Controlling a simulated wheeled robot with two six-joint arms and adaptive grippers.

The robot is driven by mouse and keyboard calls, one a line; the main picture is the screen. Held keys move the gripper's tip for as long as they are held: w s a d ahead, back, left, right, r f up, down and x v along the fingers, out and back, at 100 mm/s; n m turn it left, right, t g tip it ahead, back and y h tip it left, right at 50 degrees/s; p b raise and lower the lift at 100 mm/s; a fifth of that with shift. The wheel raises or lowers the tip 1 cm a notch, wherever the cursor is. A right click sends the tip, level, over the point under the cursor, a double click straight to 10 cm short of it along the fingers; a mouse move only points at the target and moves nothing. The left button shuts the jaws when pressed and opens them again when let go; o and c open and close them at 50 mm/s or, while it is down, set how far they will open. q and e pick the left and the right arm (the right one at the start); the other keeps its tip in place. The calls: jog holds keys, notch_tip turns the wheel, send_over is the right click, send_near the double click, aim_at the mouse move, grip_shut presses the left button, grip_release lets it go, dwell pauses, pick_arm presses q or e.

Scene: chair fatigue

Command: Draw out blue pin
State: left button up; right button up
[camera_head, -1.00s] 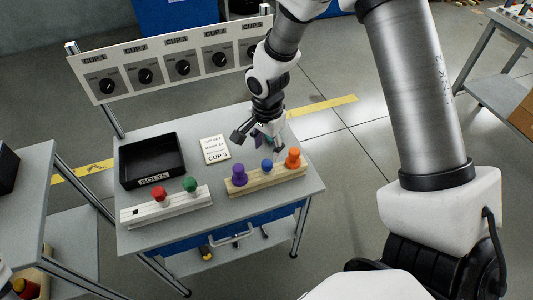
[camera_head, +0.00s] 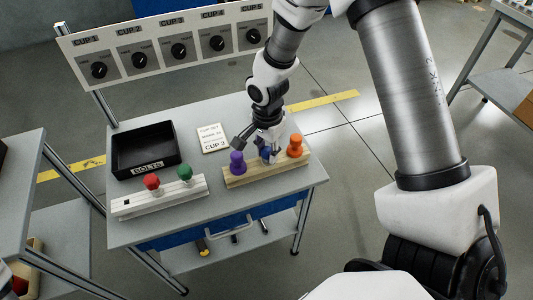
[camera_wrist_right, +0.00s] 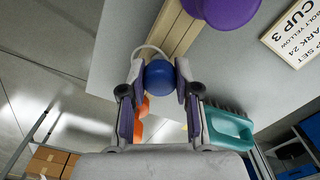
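The blue pin (camera_head: 266,153) stands in the wooden block (camera_head: 240,181), between a purple pin (camera_head: 237,162) and an orange pin (camera_head: 295,146). My right gripper (camera_head: 258,148) is down at the blue pin, with its fingers spread. In the right wrist view the round blue head (camera_wrist_right: 159,76) lies between the two fingertips, one on each side. Any gap there is very small, and I cannot tell whether the fingers touch the head. The pin's shaft is hidden.
A white block (camera_head: 160,198) holds a red pin (camera_head: 151,182) and a green pin (camera_head: 185,172). A black bolts tray (camera_head: 146,168) and a CUP 3 card (camera_head: 213,138) lie behind. A teal brush (camera_wrist_right: 228,128) shows in the wrist view. A dial panel (camera_head: 170,45) stands along the back.

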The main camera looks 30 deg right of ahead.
jog(key=shift+r, duration=0.1)
grip_shut()
jog(key=shift+r+p, duration=2)
jog(key=shift+r, duration=0.3)
notch_tip(320, 180, up, 4)
jog(key=p, duration=0.3)
jog(key=shift+r, duration=0.1)
